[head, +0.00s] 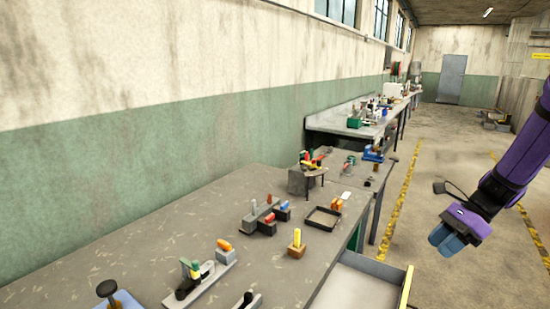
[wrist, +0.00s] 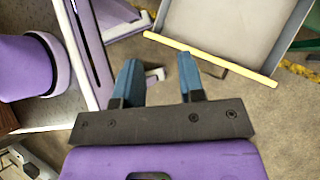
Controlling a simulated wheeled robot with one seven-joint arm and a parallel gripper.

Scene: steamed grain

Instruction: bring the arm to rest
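My arm is purple and comes in from the right edge in the head view, angled down and to the left. My gripper (head: 446,239) hangs over the open floor to the right of the workbench, apart from everything. The gripper is open and empty.
A long grey workbench (head: 130,256) with several small tools and blocks runs along the green and white wall. An open drawer (head: 352,288) with a yellow front edge juts out below my gripper's left; the drawer also shows in the wrist view (wrist: 225,25). The floor aisle (head: 430,168) is clear.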

